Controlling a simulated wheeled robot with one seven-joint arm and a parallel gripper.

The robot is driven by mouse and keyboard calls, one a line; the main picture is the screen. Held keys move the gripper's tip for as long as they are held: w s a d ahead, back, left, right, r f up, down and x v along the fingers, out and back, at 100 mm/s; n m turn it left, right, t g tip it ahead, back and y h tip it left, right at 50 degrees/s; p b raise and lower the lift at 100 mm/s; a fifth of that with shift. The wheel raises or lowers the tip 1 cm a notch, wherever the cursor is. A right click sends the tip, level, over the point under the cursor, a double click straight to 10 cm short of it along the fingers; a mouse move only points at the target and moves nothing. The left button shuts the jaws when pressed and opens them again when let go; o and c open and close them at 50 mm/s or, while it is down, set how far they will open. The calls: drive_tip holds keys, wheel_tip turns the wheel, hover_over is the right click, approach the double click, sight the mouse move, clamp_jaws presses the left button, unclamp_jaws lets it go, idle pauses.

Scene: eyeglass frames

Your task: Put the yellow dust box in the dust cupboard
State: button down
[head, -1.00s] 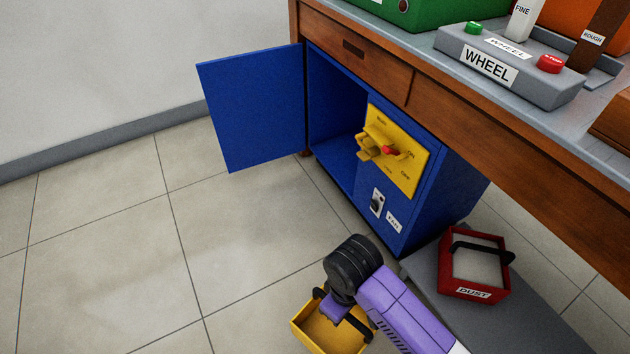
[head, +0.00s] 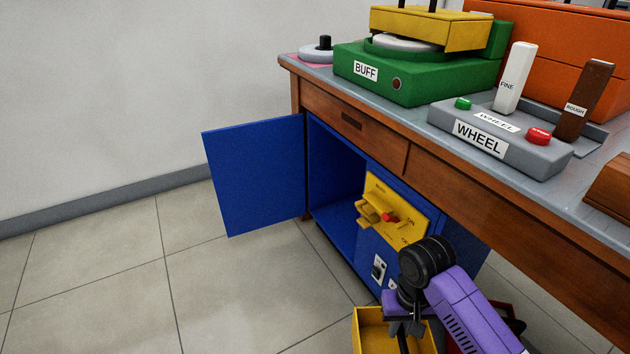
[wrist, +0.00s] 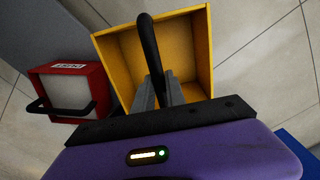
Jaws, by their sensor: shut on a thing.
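The yellow dust box (head: 372,326) is an open-topped box with a black handle, low in the head view. My gripper (head: 404,322) is shut on its handle and holds it in front of the blue cupboard. In the wrist view the box (wrist: 198,42) hangs beyond my gripper (wrist: 160,92), and the black handle (wrist: 148,42) runs between the fingers. The blue dust cupboard (head: 328,212) under the bench has its door (head: 254,175) swung open to the left. Its visible interior looks empty. Its right part is partly hidden by my arm.
A yellow switch panel (head: 400,212) with knobs juts from the cupboard front, right of the opening. A red dust box (wrist: 70,68) sits left of the yellow one in the wrist view. The wooden bench (head: 450,180) overhangs. Floor before the open door is clear.

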drive_tip(key=r+p, duration=0.3)
drive_tip(key=r, duration=0.1)
drive_tip(key=shift+w+d, duration=0.15)
drive_tip(key=shift+w, duration=0.2)
drive_tip(key=s+r+p, duration=0.3)
drive_tip(key=r+p, duration=0.7)
drive_tip(key=p, duration=0.1)
drive_tip(key=s+r+p, duration=0.3)
drive_tip(key=r+p, duration=0.8)
drive_tip(key=p, duration=0.1)
drive_tip(key=s+r+p, duration=0.3)
drive_tip(key=r+p, duration=0.7)
drive_tip(key=p, duration=0.2)
drive_tip(key=shift+d+r, duration=0.25)
drive_tip(key=shift+d, duration=0.2)
drive_tip(key=shift+a, duration=0.1)
